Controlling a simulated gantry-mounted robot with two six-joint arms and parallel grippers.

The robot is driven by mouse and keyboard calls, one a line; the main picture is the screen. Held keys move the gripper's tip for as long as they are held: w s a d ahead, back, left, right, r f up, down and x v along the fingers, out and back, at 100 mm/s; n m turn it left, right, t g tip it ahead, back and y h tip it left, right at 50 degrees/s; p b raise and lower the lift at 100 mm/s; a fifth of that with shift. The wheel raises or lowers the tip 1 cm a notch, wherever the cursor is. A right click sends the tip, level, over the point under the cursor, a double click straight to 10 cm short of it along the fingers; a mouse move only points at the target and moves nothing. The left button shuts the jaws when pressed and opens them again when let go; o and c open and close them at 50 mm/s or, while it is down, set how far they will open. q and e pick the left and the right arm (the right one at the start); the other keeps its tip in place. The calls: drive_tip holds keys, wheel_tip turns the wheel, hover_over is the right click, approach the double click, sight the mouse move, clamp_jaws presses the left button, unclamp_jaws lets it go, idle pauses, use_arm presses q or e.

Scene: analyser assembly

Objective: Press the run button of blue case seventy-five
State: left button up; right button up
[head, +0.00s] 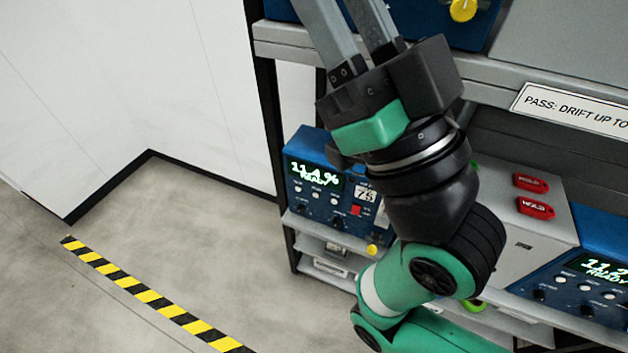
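A blue case (308,143) with a lit display reading "11.4 % READY" stands on the shelf left of the middle. A white label on its front (366,193) reads 75. I cannot read which one is marked run. My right gripper (342,14) is above the case, pointing up and left, with its fingers apart and nothing seen between them. Its fingertips are cut off by the top edge. My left gripper is out of view.
Another blue case (570,294) with a lit display is at the right. A grey box with red HOLD tags (530,183) stands between. Above are a shelf edge with a PASS sign (572,107) and a yellow knob (463,9). Floor is clear beyond the striped tape (150,296).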

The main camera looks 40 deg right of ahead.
clamp_jaws()
idle(1.4)
